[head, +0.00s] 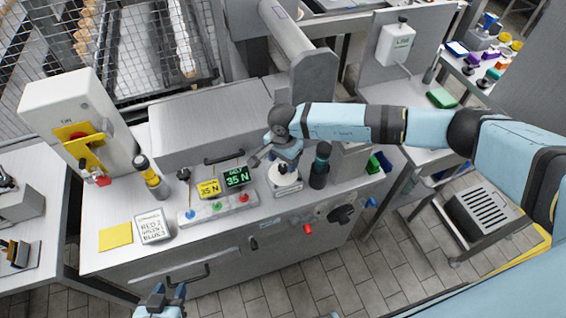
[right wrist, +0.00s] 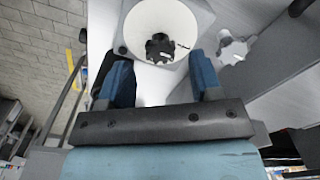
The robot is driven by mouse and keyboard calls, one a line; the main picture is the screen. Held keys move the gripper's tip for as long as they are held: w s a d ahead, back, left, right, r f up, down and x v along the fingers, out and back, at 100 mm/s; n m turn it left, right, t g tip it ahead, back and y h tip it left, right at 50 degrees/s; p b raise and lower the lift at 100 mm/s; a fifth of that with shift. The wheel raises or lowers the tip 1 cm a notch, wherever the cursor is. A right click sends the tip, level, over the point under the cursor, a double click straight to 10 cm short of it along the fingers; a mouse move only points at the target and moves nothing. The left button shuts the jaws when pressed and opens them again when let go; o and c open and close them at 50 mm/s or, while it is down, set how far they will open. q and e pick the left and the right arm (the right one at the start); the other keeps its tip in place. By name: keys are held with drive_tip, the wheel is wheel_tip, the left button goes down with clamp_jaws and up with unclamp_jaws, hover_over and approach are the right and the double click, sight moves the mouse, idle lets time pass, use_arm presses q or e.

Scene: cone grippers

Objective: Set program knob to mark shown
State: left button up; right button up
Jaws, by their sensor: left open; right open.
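My right gripper (head: 280,158) points down, open and empty, over a small white stand, up and left of the knob. In the right wrist view its open fingers (right wrist: 162,78) face a white round disc (right wrist: 150,15) with a dark centre. My left gripper (head: 162,298) is open and empty in front of the bench.
A dark cylinder (head: 320,166) stands right of the right gripper. The floor in front is clear.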

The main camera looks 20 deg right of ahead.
sight(283, 168)
drive_tip(key=shift+f, duration=1.5)
drive_tip(key=shift+c, duration=0.4)
drive_tip(key=c, duration=0.8)
drive_tip(key=shift+c, duration=0.2)
